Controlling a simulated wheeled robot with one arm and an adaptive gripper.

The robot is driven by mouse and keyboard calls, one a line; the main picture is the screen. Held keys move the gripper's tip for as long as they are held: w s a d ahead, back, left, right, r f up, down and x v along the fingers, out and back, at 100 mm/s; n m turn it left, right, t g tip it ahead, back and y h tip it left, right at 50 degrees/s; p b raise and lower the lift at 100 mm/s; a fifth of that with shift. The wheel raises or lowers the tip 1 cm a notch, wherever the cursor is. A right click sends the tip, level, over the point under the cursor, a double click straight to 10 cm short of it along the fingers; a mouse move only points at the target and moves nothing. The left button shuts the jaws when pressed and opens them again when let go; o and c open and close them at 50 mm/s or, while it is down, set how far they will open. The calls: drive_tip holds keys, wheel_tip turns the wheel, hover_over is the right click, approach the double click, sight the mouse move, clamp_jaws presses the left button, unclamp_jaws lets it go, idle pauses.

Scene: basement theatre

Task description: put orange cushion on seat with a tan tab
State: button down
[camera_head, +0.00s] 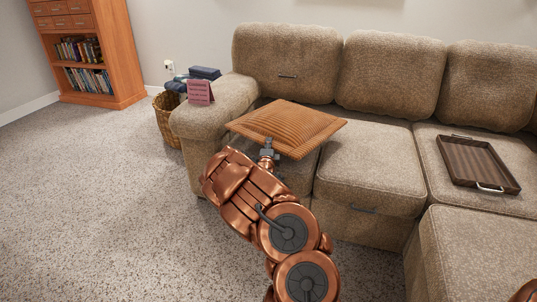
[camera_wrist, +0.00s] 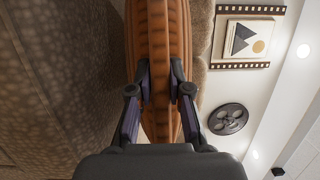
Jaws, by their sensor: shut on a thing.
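The orange ribbed cushion (camera_head: 288,128) is held roughly flat over the left seat of the beige sofa, beside the left armrest. My gripper (camera_head: 268,152) is shut on its near edge. In the wrist view, my gripper's two fingers (camera_wrist: 159,95) pinch the cushion (camera_wrist: 160,40) from both sides. The left seat (camera_head: 300,170) is mostly hidden under the cushion and my arm. The middle seat (camera_head: 365,165) is bare, with a small greyish tab (camera_head: 363,210) on its front. Another small tab (camera_head: 287,76) is on the left backrest. I cannot make out a clearly tan tab.
A brown tray (camera_head: 478,163) lies on the right seat. A pink card (camera_head: 199,91) stands on the left armrest (camera_head: 213,108). A wicker basket (camera_head: 167,118) stands beside the sofa, with dark blue items (camera_head: 204,73) above it. A bookcase (camera_head: 88,50) stands at the back left. Carpet at left is clear.

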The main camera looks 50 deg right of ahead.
wheel_tip(320, 180, down, 3)
drive_tip(key=shift+f+b, duration=0.1)
drive_tip(key=shift+b, duration=0.6)
drive_tip(key=shift+r, duration=0.2)
drive_tip(key=shift+f, duration=0.1)
drive_tip(key=c, duration=1.1)
unclamp_jaws()
drive_tip(key=shift+f, duration=0.1)
